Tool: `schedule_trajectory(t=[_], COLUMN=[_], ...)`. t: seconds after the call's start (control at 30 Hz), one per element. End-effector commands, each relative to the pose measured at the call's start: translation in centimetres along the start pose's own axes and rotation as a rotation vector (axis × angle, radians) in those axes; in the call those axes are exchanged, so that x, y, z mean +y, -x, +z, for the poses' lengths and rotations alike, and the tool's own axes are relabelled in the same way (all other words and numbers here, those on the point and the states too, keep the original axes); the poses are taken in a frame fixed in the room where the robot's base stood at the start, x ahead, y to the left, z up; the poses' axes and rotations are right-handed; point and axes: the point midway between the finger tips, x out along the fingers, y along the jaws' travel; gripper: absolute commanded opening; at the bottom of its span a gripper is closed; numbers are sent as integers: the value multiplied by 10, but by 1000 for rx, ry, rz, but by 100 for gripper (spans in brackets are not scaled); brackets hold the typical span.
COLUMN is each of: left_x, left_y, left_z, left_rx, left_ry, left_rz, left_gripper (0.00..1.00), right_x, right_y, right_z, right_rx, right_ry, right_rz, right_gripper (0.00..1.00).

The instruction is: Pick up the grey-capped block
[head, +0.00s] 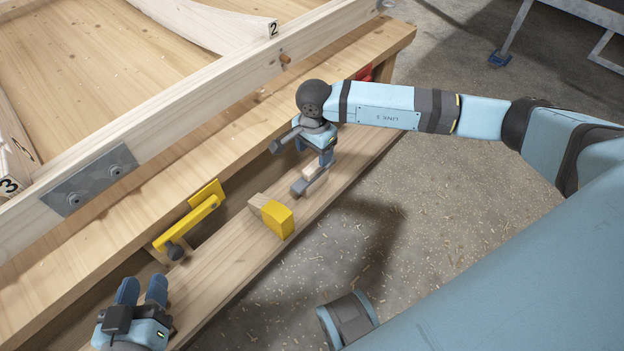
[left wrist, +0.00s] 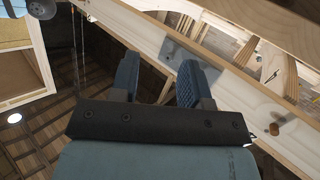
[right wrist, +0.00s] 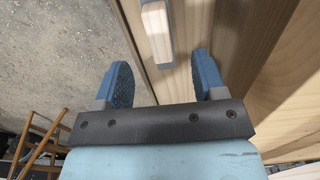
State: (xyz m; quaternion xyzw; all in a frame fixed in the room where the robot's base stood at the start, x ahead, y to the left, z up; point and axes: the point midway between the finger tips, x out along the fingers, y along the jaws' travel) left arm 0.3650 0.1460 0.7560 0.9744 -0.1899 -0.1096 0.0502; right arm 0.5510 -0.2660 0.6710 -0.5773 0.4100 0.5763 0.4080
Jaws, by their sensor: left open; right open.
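The grey-capped block (head: 312,171) is a small pale wooden piece with a grey cap, lying on the front ledge of the wooden bench. It also shows in the right wrist view (right wrist: 155,30), just ahead of the fingertips and roughly in line with the gap between them. My right gripper (head: 300,153) is open and empty, close to the block and above the ledge. Its two blue fingers also show in the right wrist view (right wrist: 162,58). I cannot tell whether a finger touches the block. My left gripper (head: 142,283) is open and empty over the ledge's near-left end.
A yellow-capped wooden block (head: 277,218) stands on the ledge, left of the grey-capped block. A yellow clamp-like piece (head: 188,224) with a dark knob sits at the gap behind the ledge. A wooden frame with a metal plate (head: 90,180) lies on the bench. Concrete floor lies right.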

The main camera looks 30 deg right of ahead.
Motion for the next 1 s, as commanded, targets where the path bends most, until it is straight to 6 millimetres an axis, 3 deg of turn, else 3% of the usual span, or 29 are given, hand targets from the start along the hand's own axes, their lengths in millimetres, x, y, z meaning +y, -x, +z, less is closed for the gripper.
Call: schedule_trajectory(t=[0.1, 0.37, 0.53, 0.7, 0.97, 1.0], left_x=[4, 7, 11, 20, 22, 22], left_y=[-2, -2, -4, -3, -2, -2], left_z=[-6, -15, -18, -43, -47, -47], left_rx=[41, 82, 124, 225, 241, 240], left_ry=[5, 11, 21, 24, 28, 28], left_rz=[14, 27, 41, 79, 86, 86], left_gripper=[43, 43, 43, 43, 43, 43], right_x=[0, 0, 1, 1, 1, 1], right_y=[-23, -40, -61, -85, -88, -88], right_z=[1, 1, 1, 1, 0, 1], right_rx=[-2, -2, -4, -3, -3, -3], right_ry=[-2, -1, -2, -3, -2, -2], right_rz=[1, -1, 1, -1, -2, -2], right_gripper=[64, 64, 64, 64, 64, 55])
